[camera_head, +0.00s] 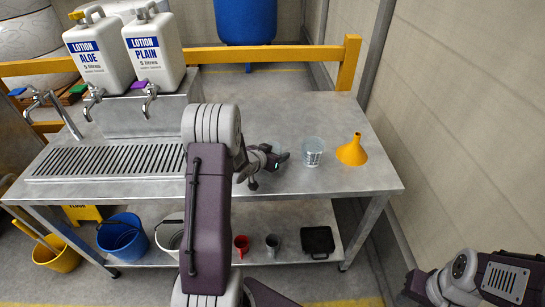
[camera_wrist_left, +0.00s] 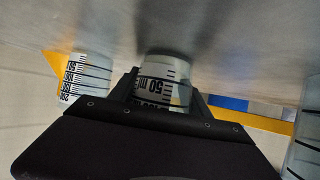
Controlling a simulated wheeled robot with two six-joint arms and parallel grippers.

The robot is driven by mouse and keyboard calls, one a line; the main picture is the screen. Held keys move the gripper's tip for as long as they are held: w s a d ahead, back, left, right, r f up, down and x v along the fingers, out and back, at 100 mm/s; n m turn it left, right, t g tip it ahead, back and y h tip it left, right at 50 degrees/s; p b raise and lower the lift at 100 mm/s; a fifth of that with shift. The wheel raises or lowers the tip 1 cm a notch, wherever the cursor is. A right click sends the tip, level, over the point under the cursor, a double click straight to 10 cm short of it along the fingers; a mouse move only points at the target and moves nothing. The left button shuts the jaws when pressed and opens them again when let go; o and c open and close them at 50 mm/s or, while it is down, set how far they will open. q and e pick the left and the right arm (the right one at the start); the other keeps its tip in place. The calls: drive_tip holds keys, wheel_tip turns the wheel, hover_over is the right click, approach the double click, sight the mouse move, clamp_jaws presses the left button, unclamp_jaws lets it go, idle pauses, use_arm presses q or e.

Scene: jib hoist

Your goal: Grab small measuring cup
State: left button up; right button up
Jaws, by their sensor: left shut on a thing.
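A small clear measuring cup (camera_wrist_left: 160,83) with black "50 ml" markings sits between the fingers of my left gripper (camera_wrist_left: 160,95) in the left wrist view. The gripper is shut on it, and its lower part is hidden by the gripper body. In the head view my left gripper (camera_head: 268,168) is low over the right half of the steel table, and the held cup is mostly hidden there. A larger clear measuring cup (camera_head: 313,152) stands just right of the gripper. My right arm is at the bottom right; its fingers are too unclear to read.
A yellow funnel (camera_head: 353,150) stands on the steel table (camera_head: 345,182) near its right edge. Two lotion containers, LOTION ALOE (camera_head: 98,58) and LOTION PLAIN (camera_head: 154,50), stand at the back left. Another marked cup (camera_wrist_left: 82,75) shows left of the gripper in the wrist view.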

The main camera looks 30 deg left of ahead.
use_arm(q)
drive_tip(key=shift+r, duration=0.1)
drive_tip(key=shift+r+p, duration=1.7)
drive_tip(key=shift+r, duration=3.2)
